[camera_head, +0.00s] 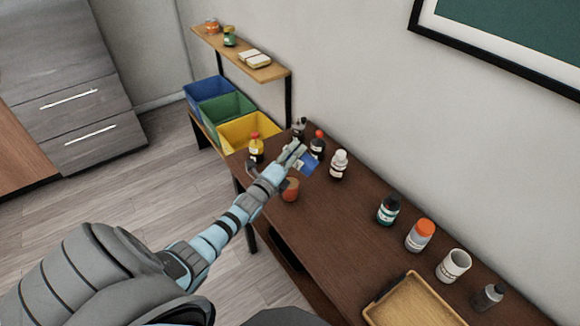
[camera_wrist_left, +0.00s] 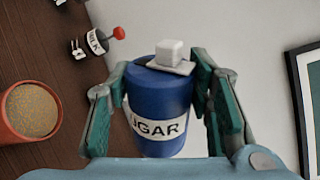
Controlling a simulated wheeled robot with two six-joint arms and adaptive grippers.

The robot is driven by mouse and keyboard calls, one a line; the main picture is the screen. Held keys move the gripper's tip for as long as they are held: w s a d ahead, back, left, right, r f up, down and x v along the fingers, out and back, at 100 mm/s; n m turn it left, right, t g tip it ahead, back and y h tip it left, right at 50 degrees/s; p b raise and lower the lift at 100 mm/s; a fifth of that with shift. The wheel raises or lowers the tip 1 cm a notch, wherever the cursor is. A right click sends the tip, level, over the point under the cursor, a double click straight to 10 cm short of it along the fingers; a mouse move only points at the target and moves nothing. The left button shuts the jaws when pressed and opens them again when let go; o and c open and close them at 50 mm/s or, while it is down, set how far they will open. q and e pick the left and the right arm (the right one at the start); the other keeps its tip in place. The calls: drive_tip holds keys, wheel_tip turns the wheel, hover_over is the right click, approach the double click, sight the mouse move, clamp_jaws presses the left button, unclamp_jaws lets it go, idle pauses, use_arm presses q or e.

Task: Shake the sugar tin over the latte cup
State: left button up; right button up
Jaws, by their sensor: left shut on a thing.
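The blue sugar tin (camera_wrist_left: 160,105), with a white label and a white cube on its lid, is between the fingers of my left gripper (camera_wrist_left: 160,100) in the left wrist view. The gripper is shut on it. In the head view my left gripper (camera_head: 293,155) is over the far end of the table, and a blue part of the tin (camera_head: 308,164) shows beside it. The tin looks tilted against the bottles; how far, I cannot tell. A reddish cup with speckled tan contents (camera_wrist_left: 30,112) is left of the tin; it also shows in the head view (camera_head: 290,189). The right gripper is out of view.
Bottles stand around the gripper, including a yellow one (camera_head: 256,148) and a white-capped one (camera_head: 338,163). The mid-table is clear.

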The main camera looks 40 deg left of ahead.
use_arm(q)
drive_tip(key=shift+f+b, duration=0.3)
drive_tip(key=shift+r+m+p, duration=0.7)
drive_tip(key=shift+m+p, duration=0.3)
drive_tip(key=shift+p, duration=0.1)
drive_tip(key=m, duration=0.2)
drive_tip(key=shift+r+m, duration=0.3)
drive_tip(key=m, duration=0.2)
drive_tip(key=r+m, duration=0.1)
drive_tip(key=m, duration=0.2)
drive_tip(key=shift+r+m, duration=0.3)
drive_tip(key=shift+r, duration=0.1)
drive_tip(key=m, duration=0.1)
drive_tip(key=r+m, duration=0.1)
drive_tip(key=m, duration=0.1)
drive_tip(key=shift+r+m, duration=0.1)
drive_tip(key=shift+m, duration=0.2)
